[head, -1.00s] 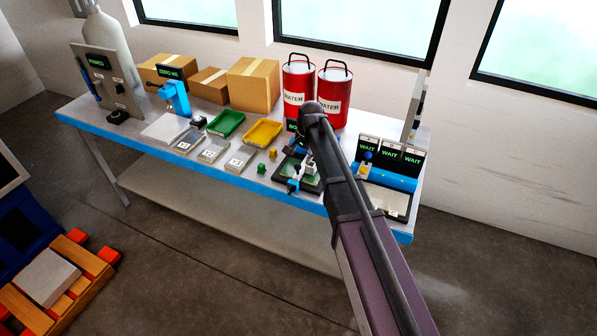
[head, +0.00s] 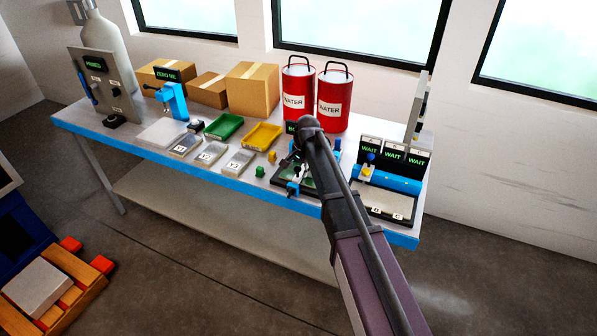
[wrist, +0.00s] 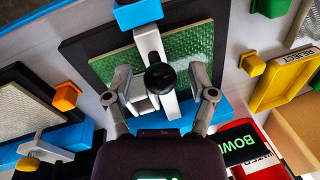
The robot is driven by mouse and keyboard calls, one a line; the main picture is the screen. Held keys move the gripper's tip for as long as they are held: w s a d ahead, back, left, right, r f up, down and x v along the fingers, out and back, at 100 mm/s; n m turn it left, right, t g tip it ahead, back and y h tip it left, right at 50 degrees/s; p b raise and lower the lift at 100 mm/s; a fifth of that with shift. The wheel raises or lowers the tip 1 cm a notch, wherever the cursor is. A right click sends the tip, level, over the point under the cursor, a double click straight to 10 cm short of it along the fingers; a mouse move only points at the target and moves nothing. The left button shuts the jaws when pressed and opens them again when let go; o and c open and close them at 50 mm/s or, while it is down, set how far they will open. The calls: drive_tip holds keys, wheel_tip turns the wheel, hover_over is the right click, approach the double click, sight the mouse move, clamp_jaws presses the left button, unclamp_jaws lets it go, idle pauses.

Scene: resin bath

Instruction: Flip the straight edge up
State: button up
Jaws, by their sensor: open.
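In the wrist view a pale grey bar, apparently the straight edge (wrist: 150,42), runs across a textured green plate (wrist: 190,45) on a black base (wrist: 75,52). A round black knob (wrist: 160,78) stands on the bar. My gripper (wrist: 164,90) is open, with one finger on each side of the knob and bar. I cannot tell whether either finger touches them. A blue block (wrist: 138,13) sits at the bar's far end. In the head view my arm hides much of this fixture; part of its black base (head: 310,190) shows.
In the wrist view a yellow tray (wrist: 287,80) marked REJECT and a yellow block (wrist: 252,64) are at right, and an orange block (wrist: 66,96) at left. In the head view, red water cans (head: 334,112) stand behind and WAIT displays (head: 393,155) at right.

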clamp_jaws()
idle(0.3)
drive_tip(key=shift+a+r, duration=0.1)
drive_tip(key=shift+a, duration=0.1)
